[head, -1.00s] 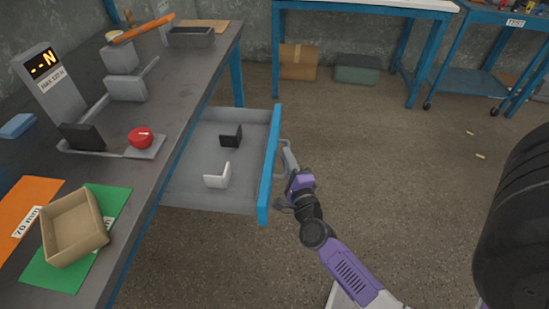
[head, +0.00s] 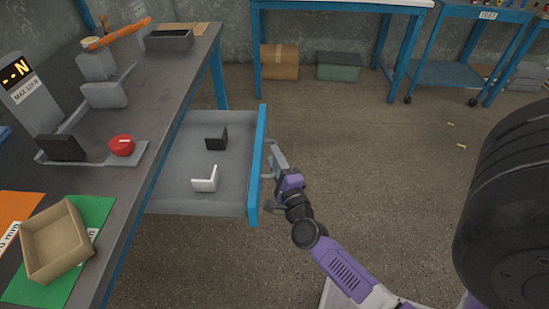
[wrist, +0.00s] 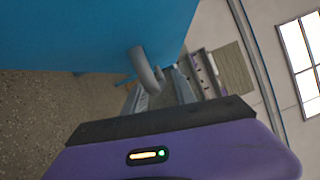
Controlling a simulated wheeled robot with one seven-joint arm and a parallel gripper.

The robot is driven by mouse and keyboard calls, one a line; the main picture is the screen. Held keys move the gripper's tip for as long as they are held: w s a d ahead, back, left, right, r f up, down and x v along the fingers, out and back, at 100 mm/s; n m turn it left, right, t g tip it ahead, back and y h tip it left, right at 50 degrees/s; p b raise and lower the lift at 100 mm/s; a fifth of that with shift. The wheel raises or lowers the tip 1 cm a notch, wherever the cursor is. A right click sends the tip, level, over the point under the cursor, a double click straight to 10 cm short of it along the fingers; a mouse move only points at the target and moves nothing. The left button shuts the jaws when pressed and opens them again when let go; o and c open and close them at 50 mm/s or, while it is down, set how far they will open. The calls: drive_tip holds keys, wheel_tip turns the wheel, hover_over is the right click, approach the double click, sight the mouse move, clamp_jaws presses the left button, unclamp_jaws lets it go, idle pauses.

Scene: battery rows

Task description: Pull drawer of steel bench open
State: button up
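The steel bench (head: 165,85) has a grey top and blue legs. Its drawer (head: 185,160) stands well out from the bench, its inside in plain view. The blue drawer front (head: 257,165) carries a grey handle (head: 271,150) on its outer side. My gripper (head: 281,172) is at this handle.
A black bracket (head: 216,138) and a white bracket (head: 205,180) lie in the drawer. A red knob (head: 122,145) and a cardboard tray (head: 55,240) are on the bench. A large black shape (head: 510,210) fills the right edge.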

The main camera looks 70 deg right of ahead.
drive_tip(key=v, duration=0.7)
drive_tip(key=shift+s+a, duration=0.15)
idle(0.3)
